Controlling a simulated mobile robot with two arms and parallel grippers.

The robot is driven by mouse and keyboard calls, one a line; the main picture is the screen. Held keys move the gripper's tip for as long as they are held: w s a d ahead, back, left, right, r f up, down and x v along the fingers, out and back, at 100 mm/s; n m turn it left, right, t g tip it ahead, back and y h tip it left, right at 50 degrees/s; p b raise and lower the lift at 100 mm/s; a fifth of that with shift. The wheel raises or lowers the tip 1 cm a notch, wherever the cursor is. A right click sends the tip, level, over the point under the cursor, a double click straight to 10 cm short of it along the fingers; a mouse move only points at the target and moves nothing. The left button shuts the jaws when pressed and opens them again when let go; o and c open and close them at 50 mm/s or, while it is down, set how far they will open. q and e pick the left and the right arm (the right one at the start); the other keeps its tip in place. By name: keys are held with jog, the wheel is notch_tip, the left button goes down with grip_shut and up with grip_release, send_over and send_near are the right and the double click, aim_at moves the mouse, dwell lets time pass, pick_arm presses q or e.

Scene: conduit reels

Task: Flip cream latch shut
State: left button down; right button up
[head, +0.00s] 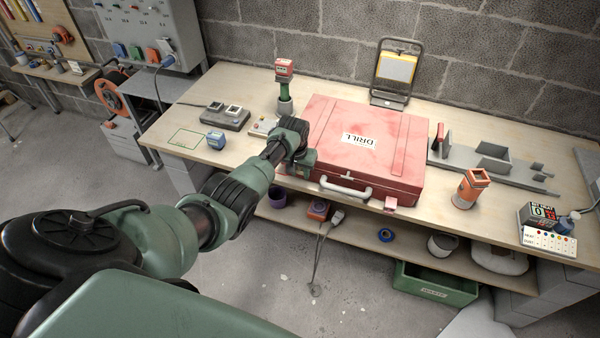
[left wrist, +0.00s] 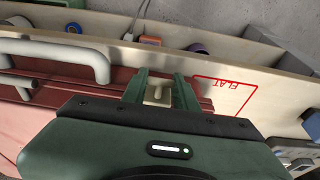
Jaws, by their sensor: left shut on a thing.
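The red case (head: 375,147) labelled DRILL lies closed on the workbench, with a pale handle (head: 345,188) on its front. The handle also shows in the left wrist view (left wrist: 95,58). My left gripper (head: 298,165) is at the case's front left corner. In the left wrist view its two green fingers (left wrist: 158,92) are shut around the small cream latch (left wrist: 157,93). In the head view the gripper hides this latch. A pinkish-red latch (head: 390,204) sits at the front right of the case. My right gripper is not in view.
An orange holder (head: 470,188) and a numbered box (head: 537,216) stand to the right on the workbench (head: 420,215). A grey rack (head: 490,165) lies behind. A red-outlined area marked FLAT (left wrist: 225,95) is beside the gripper. A shelf below holds several items.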

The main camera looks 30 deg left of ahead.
pick_arm(q)
jog(key=c, duration=1.1)
grip_release()
jog(key=shift+w+f, duration=0.1)
jog(key=shift+r, duration=0.6)
jog(key=v, duration=0.6)
jog(key=shift+s+r+p, duration=0.2)
jog(key=shift+r+p, duration=0.1)
jog(key=shift+p, duration=0.05)
